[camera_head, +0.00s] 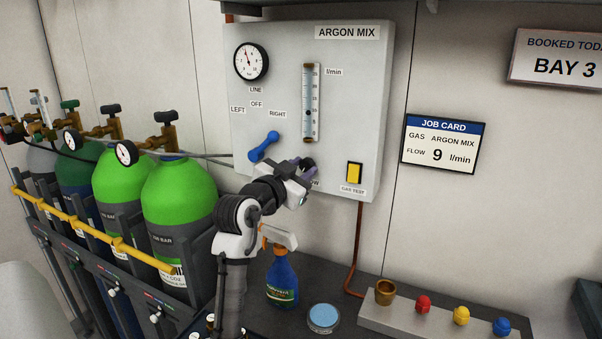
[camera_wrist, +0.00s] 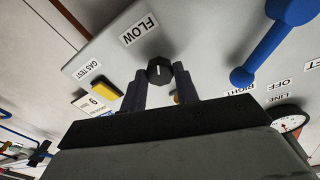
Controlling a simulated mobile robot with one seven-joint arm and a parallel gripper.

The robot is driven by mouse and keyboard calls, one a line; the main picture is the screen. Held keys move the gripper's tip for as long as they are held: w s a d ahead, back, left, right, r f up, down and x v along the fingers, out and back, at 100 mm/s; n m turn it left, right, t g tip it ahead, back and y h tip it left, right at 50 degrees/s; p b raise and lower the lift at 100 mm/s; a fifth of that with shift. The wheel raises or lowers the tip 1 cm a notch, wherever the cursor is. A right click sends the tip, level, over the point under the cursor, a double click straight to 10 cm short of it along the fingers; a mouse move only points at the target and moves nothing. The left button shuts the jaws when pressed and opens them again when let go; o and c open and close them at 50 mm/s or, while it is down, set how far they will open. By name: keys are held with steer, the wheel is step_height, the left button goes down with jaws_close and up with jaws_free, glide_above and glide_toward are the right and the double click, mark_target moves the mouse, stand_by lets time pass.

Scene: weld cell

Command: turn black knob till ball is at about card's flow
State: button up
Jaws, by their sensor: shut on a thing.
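The black flow knob (camera_wrist: 159,70) sits between the two fingertips of my gripper (camera_wrist: 160,84) in the wrist view, below the FLOW label. My gripper is shut on it. In the head view my gripper (camera_head: 304,169) is at the lower part of the ARGON MIX panel (camera_head: 352,95) and hides the knob. The flow tube (camera_head: 311,85) stands upright on the panel above. A small dark ball (camera_head: 308,112) shows in its lower half; the scale figures are too small to read surely. The job card (camera_head: 443,145) says ARGON MIX, flow 9 l/min.
A blue selector lever (camera_head: 264,146) is left of my gripper, and the yellow gas test button (camera_head: 354,172) is close on its right. A round pressure gauge (camera_head: 251,61) is at the panel's upper left. A spray bottle (camera_head: 282,280) stands on the bench below.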

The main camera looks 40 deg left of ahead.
steer(key=o, duration=1)
steer(key=shift+s, duration=0.1)
steer(key=s+b, duration=0.1)
steer(key=s, duration=0.3)
steer(key=s+d+b, duration=0.1)
steer(key=s+b, duration=0.1)
steer(key=s, duration=0.3)
steer(key=s+d+b, duration=0.1)
steer(key=s+b, duration=0.1)
steer(key=s, duration=0.2)
steer(key=shift+s+f, duration=0.2)
steer(key=shift+s, duration=0.1)
